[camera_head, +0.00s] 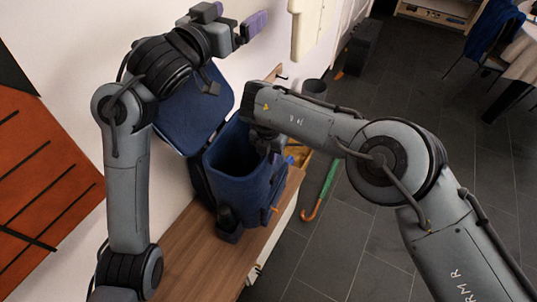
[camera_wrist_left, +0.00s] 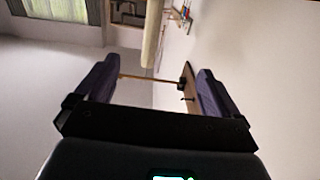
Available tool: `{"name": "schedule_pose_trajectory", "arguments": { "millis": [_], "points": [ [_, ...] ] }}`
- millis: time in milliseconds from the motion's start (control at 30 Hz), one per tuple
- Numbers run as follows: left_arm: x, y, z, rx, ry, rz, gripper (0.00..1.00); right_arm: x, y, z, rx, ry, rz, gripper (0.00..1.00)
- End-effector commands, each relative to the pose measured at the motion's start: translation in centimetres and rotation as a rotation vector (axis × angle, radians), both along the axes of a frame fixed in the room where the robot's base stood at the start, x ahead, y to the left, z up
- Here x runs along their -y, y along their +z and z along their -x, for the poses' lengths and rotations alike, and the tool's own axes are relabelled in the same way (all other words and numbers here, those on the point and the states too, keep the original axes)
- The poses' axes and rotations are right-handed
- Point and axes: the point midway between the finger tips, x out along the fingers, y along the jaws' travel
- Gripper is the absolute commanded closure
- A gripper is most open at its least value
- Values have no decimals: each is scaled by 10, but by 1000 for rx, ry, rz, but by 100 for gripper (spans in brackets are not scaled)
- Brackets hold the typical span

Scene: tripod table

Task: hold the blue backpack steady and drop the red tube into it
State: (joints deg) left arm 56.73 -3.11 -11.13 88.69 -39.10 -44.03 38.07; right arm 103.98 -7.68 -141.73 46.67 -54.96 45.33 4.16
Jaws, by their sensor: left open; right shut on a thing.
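The blue backpack (camera_head: 238,190) stands upright on the wooden bench with its top open and its dark inside showing; its lid flap (camera_head: 196,112) is folded back against the wall. My right gripper (camera_head: 266,142) is at the backpack's right rim and shut on it; its fingertips are mostly hidden by the wrist. My left gripper (camera_head: 238,17) is raised high above and behind the backpack, near the wall. It is open, and the left wrist view shows nothing between its purple fingers (camera_wrist_left: 158,88). I cannot make out the red tube in either view.
The wooden bench (camera_head: 195,255) runs along the wall. A green umbrella with an orange handle (camera_head: 322,190) leans beside it on the right. A grey bin (camera_head: 314,91) stands behind. An orange panel (camera_head: 45,180) hangs at left. Dark tiled floor lies open to the right.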

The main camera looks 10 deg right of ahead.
Motion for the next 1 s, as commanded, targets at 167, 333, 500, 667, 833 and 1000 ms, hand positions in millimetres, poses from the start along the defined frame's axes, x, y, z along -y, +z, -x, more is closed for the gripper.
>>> {"name": "schedule_pose_trajectory", "arguments": {
  "millis": [167, 333, 500, 667, 833, 1000],
  "points": [
    [-16, 1, 21, 4, 1, -1, 4, 1, 0, 0, 0, -2, 2, 100],
    [-35, 1, 47, 5, 2, -1, 4, 1, 0, 0, 0, -2, 2, 100],
    [-52, 1, 69, 3, 3, -1, 4, 1, 0, 0, 1, -2, 3, 100],
    [-61, 1, 83, 3, 1, -3, 4, 1, 0, 0, 1, -2, 3, 100],
    [-66, 1, 89, 3, 2, -2, 4, 1, 0, 0, 1, -2, 3, 100],
    [-66, 1, 90, 1, 1, -2, 4, 1, 0, 0, 1, -2, 3, 100]
  ]
}}
